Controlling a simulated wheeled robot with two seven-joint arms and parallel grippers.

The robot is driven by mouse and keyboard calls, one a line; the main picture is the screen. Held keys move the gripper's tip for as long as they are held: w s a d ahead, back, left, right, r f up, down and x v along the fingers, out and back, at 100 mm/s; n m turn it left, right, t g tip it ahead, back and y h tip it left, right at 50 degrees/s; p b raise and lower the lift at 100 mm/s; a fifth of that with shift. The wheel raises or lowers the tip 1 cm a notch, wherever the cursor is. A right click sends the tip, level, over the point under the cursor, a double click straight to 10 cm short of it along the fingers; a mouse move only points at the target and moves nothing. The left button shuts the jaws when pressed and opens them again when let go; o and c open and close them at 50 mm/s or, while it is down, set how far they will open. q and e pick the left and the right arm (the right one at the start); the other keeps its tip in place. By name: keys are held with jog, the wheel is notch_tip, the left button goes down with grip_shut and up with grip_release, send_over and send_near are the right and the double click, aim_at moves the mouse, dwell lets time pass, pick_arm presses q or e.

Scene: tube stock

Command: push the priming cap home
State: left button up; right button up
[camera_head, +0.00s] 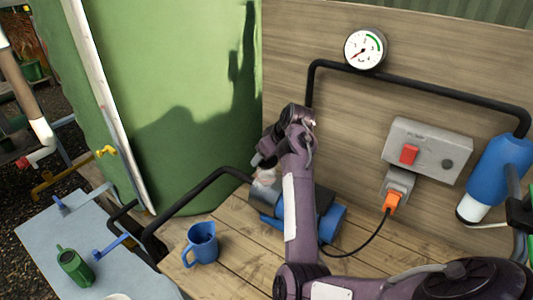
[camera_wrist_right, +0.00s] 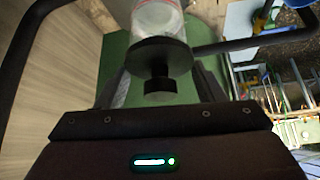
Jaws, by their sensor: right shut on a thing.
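The priming cap (camera_wrist_right: 160,53) is a black disc with a smaller knob, at the top middle of the right wrist view. It lies against the mouth of a clear chamber (camera_wrist_right: 158,17); whether any gap is left there I cannot tell. My right gripper (camera_wrist_right: 160,88) is shut on the cap, a finger on each side. In the head view my right gripper (camera_head: 262,160) is over the pale, clear part (camera_head: 265,178) of the blue and grey pump (camera_head: 333,222). My arm hides much of the pump, and the cap is not clear there. My left gripper is not in view.
A blue jug (camera_head: 201,243) stands on the wooden bench (camera_head: 234,269) left of the pump. A black pipe (camera_head: 195,195) runs to the pump. A green tank (camera_head: 185,90) is behind. A gauge (camera_head: 365,49) and switch box (camera_head: 427,148) are on the wall.

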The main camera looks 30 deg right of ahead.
jog(key=shift+f, duration=0.4)
jog(key=shift+p, duration=0.3)
dwell(0.8)
jog(key=shift+f, duration=0.2)
dwell(0.5)
jog(key=shift+p, duration=0.45)
dwell(0.4)
dwell(0.4)
jog(key=o, duration=1.1)
jog(key=shift+r, duration=0.1)
